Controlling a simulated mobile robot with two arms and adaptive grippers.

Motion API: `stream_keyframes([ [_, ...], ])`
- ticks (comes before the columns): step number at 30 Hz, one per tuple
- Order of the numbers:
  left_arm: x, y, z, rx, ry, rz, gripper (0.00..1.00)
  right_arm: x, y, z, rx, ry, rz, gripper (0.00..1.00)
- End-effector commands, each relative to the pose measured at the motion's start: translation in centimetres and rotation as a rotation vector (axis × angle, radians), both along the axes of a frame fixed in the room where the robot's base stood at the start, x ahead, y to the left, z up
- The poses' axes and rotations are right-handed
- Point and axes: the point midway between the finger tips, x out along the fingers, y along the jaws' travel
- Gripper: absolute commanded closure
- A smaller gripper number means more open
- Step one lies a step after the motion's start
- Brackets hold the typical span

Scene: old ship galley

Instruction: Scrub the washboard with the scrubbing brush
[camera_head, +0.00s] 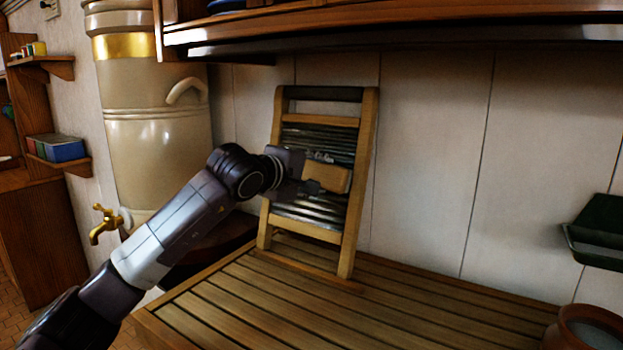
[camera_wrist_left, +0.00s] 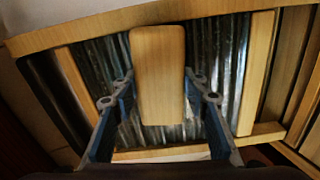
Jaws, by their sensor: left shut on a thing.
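The washboard (camera_head: 360,165) has a wooden frame and a ribbed metal panel. It leans upright against the wall at the back of the slatted counter. My left gripper (camera_head: 308,180) is shut on the scrubbing brush (camera_head: 328,177), a wooden block, in front of the middle of the panel. In the left wrist view the brush (camera_wrist_left: 158,75) sits between the two fingers, with the washboard's metal ribs (camera_wrist_left: 228,65) behind it. The brush's bristles are hidden, so I cannot tell whether they touch the ribs. My right gripper is not in view.
The slatted wooden counter (camera_head: 270,305) is mostly clear. A clay pot (camera_head: 585,330) stands at its right front, and a dark green tray (camera_head: 600,235) is at the right. A large cream urn (camera_head: 155,130) with a brass tap (camera_head: 105,222) stands at the left. A shelf (camera_head: 400,25) overhangs the washboard.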

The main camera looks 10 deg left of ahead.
Motion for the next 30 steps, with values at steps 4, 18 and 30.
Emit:
stream_keyframes([
  [4,-0.3,-0.9,0.1,-0.002,-0.003,-0.010,0.96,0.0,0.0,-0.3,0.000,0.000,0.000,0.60],
  [18,-2.3,-0.2,0.4,0.000,-0.003,-0.011,0.96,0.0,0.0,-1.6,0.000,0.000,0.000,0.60],
  [30,-5.5,1.2,1.5,-0.001,-0.003,-0.008,0.96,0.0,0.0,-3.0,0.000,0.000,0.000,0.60],
])
